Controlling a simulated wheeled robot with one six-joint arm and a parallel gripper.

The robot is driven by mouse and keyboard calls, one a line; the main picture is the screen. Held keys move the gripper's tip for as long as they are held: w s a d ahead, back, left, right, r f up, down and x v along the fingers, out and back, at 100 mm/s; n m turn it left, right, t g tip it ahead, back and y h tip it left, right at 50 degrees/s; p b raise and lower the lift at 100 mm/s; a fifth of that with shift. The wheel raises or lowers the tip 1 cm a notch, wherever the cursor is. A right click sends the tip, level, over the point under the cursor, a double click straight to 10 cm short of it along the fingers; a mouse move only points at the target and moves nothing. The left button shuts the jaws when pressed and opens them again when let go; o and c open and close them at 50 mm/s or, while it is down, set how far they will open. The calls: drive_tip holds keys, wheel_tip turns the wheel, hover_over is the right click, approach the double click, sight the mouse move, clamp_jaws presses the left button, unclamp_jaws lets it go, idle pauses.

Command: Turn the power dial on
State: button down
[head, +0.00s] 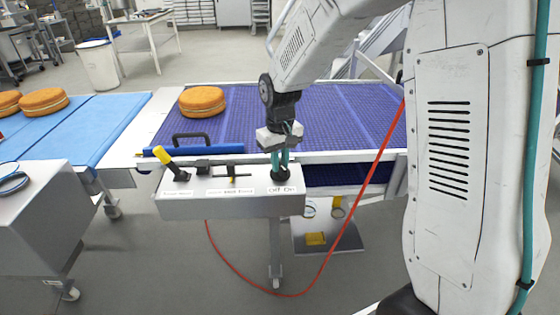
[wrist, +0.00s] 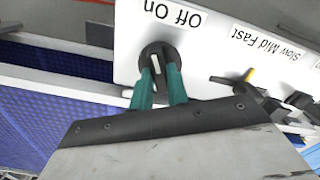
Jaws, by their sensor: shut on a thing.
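The power dial (wrist: 157,62) is a round black knob with a white pointer line, on a white control panel beside the labels "Off" and "On". In the wrist view its pointer line runs nearly straight up and down, with a slight tilt. In the head view the dial (head: 280,189) is at the right end of the control box (head: 225,207). My gripper (head: 279,176) reaches down onto it from above. In the wrist view the green fingers of my gripper (wrist: 160,78) are shut on the dial, one on each side.
Behind the box lies a purple conveyor belt (head: 330,115) with a round cake (head: 202,101). A red cable (head: 369,178) hangs in front.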

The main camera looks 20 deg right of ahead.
sight(281, 165)
drive_tip(key=shift+n, duration=0.4)
drive_tip(key=c, duration=1.4)
unclamp_jaws()
drive_tip(key=shift+o, duration=0.2)
drive_tip(key=shift+r, duration=0.1)
wheel_tip(281, 165, up, 8)
drive_tip(key=shift+d+f, duration=0.1)
drive_tip(key=shift+f, duration=0.05)
drive_tip(key=s+d+r+m, duration=0.1)
drive_tip(key=s+r, duration=0.1)
drive_tip(key=s, duration=0.8)
drive_tip(key=s+d+r, duration=0.1)
drive_tip(key=s+r, duration=0.2)
drive_tip(key=s, duration=0.7)
drive_tip(key=s+d+r+m+t, duration=0.1)
drive_tip(key=s+r, duration=0.1)
drive_tip(key=s, duration=0.8)
drive_tip(key=shift+s+r+m, duration=0.15)
drive_tip(key=shift+r+m, duration=0.15)
